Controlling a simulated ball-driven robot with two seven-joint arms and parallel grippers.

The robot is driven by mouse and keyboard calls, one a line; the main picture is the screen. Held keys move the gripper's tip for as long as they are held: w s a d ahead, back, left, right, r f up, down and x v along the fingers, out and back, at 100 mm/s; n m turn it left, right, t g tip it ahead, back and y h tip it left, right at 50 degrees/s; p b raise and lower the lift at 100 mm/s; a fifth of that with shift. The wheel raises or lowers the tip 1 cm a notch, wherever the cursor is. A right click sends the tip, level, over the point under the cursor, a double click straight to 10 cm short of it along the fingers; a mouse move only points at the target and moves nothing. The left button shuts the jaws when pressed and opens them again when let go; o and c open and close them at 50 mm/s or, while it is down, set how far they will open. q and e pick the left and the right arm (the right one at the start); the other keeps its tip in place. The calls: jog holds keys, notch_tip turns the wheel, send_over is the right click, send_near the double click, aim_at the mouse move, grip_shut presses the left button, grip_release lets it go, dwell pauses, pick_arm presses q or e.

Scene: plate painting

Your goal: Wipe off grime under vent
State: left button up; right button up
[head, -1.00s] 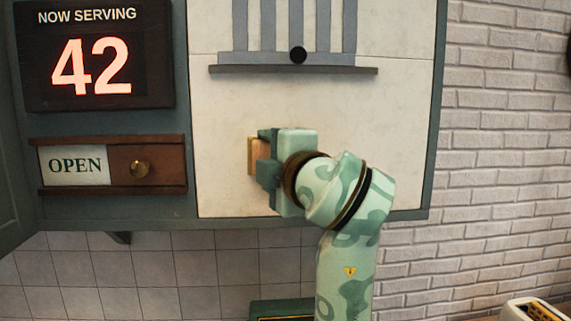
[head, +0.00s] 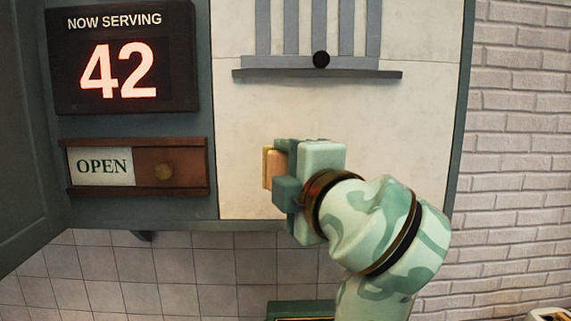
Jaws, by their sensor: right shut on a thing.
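The vent (head: 318,30) is a grey slatted grille with a black round knob (head: 321,60) and a grey ledge (head: 317,74) below it, at the top of a cream panel (head: 240,130). My right gripper (head: 281,172) is under the vent, in front of the panel, shut on a small yellow-tan block, perhaps a sponge (head: 268,168). Most of the block is hidden by the fingers. I cannot tell whether it touches the panel. No clear grime shows on the visible part of the panel; my gripper and arm hide some of it. My left gripper is not in view.
A "NOW SERVING 42" display (head: 123,55) and a wooden OPEN slider sign (head: 137,167) are left of the panel. A green cabinet door (head: 25,150) stands at the far left. Tiles lie below, white brick (head: 520,150) at right. The panel between ledge and gripper is clear.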

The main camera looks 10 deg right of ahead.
jog(key=shift+s, duration=0.1)
jog(key=shift+s+a+p, duration=0.15)
jog(key=shift+s+p, duration=0.05)
jog(key=shift+s, duration=0.55)
jog(key=shift+s+a+p, duration=0.15)
jog(key=shift+s, duration=0.6)
jog(key=shift+f, duration=0.1)
